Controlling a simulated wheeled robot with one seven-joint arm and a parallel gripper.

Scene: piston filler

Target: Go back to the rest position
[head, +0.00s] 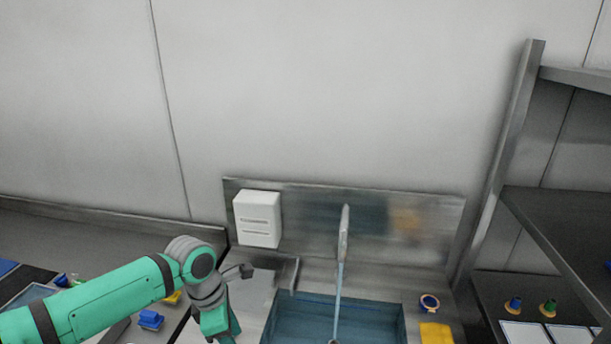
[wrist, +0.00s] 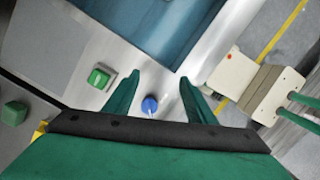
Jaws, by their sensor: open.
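My gripper (wrist: 160,98) shows in the wrist view with its two green fingers spread apart and nothing between them held. A round blue knob (wrist: 149,104) on the grey metal surface shows in the gap between the fingers; I cannot tell how far below them it is. In the head view my green arm reaches in from the lower left, and its end is cut off by the bottom edge, so the fingertips are hidden there.
A sink basin (head: 300,312) with a faucet (head: 344,235) is right of my arm. A white box (head: 257,219) is on the backsplash. A metal shelf (head: 560,215) stands at the right. A green button (wrist: 98,78) and a beige block (wrist: 240,72) flank the fingers.

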